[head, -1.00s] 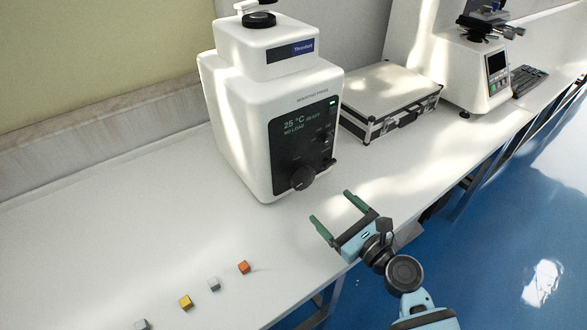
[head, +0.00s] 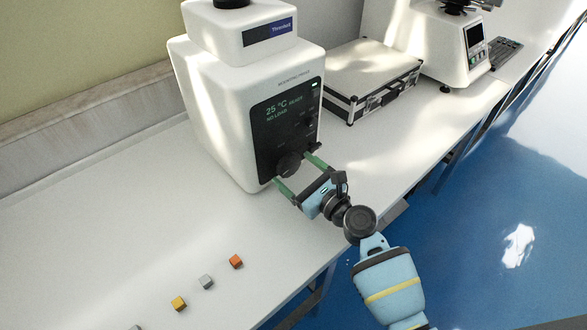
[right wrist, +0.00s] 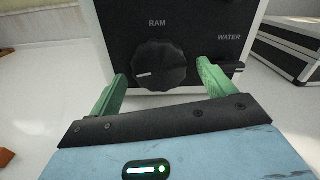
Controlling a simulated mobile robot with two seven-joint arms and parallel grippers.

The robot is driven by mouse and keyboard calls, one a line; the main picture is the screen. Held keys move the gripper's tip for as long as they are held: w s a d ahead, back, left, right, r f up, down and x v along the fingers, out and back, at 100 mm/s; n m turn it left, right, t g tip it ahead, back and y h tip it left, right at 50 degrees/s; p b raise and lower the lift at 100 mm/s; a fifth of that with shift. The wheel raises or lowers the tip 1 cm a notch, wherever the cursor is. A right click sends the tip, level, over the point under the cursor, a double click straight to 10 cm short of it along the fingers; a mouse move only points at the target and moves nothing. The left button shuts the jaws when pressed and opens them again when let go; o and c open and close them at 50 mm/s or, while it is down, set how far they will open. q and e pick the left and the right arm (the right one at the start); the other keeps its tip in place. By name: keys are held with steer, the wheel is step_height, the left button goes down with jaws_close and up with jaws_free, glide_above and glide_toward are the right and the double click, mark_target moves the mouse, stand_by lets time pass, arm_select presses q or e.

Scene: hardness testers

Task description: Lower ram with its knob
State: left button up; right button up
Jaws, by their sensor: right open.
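The white mounting press (head: 225,100) stands on the bench, its black front panel reading "25 °C READY" and "NO LOAD". The dark ram knob (head: 289,164) is low on that panel. In the right wrist view the knob (right wrist: 158,65) sits under the label "RAM", its white mark pointing left. My right gripper (head: 299,172) is open, its green fingers one to each side of the knob, with gaps visible between fingers and knob. In the right wrist view the fingertips (right wrist: 161,72) flank the knob's lower half. My left gripper is not in view.
A smaller control labelled "WATER" (right wrist: 232,67) is close to the right finger. A silver case (head: 372,75) and another tester (head: 445,45) stand farther right. Several small cubes, one orange (head: 236,261), lie at the front left.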

steer(key=shift+w+a, duration=0.4)
steer(key=shift+w, duration=0.1)
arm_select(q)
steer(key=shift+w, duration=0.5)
arm_select(e)
steer(key=shift+w, duration=0.1)
steer(key=c, duration=1)
steer(key=shift+f+n+b, duration=0.1)
steer(key=shift+n+b, duration=0.25)
steer(key=shift+n, duration=1.35)
steer(key=shift+n+b, duration=0.45)
steer(key=shift+n, duration=0.55)
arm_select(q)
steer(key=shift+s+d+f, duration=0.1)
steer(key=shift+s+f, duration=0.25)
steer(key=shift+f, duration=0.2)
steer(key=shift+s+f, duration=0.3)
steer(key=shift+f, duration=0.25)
arm_select(e)
steer(key=shift+n, duration=0.7)
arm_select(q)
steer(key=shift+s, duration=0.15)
